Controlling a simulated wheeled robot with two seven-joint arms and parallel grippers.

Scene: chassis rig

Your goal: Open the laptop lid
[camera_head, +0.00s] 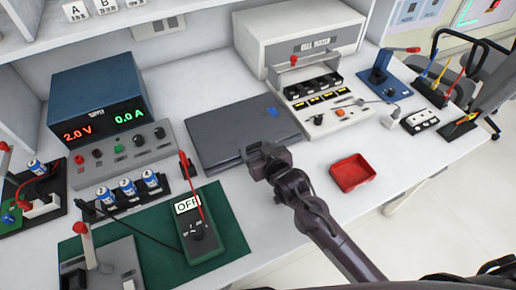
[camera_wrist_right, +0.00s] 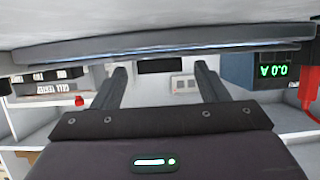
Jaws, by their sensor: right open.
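The dark grey laptop (camera_head: 232,128) lies on the white bench with its lid down, and a small blue mark shows on top near its right side. In the right wrist view, which is upside down, the laptop's edge (camera_wrist_right: 150,48) spans the top as a thin slab with a bluish line along it. I cannot tell if the lid is slightly raised. My right gripper (camera_head: 258,160) is at the laptop's front edge, covering part of it. Its two fingers (camera_wrist_right: 160,70) are apart with nothing between them; contact with the edge is unclear. My left gripper is not in view.
A power supply (camera_head: 98,95) stands left of the laptop, and a cell tester (camera_head: 305,45) stands behind right. A multimeter (camera_head: 203,235) on a green mat (camera_head: 150,230) is in front left. A red tray (camera_head: 352,172) sits right of my gripper. Bench around the tray is clear.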

